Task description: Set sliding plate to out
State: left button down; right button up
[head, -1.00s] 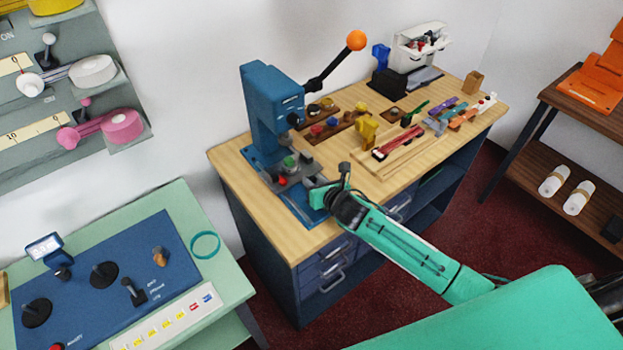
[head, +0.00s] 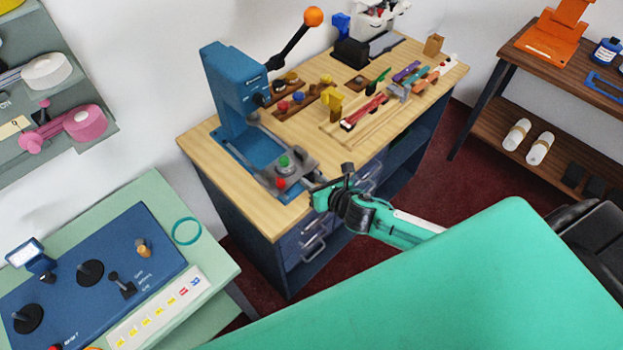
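The blue press (head: 228,92) stands at the left end of the wooden-topped workbench, its lever with an orange ball raised. The grey sliding plate (head: 268,172) lies on the press's blue base at the front, clear of the press head. It carries a green piece (head: 284,161) and a red knob (head: 281,184). Bare blue base shows behind the plate. My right gripper (head: 316,186) is at the plate's front right end, seemingly shut on its handle; the fingertips are small and partly hidden. My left gripper is not in view.
The workbench top (head: 215,150) holds several small tools and coloured pieces to the right of the press. A green table (head: 160,195) with a blue control panel stands at the lower left. A dark-wood shelf (head: 487,135) stands at the right.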

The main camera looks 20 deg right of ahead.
jog(key=shift+o, duration=1.1)
jog(key=shift+s, duration=0.1)
jog(key=shift+s+d+r, duration=0.1)
jog(key=shift+s, duration=0.35)
jog(key=b+v, duration=0.3)
jog(key=v, duration=1)
jog(key=shift+d+r, duration=0.1)
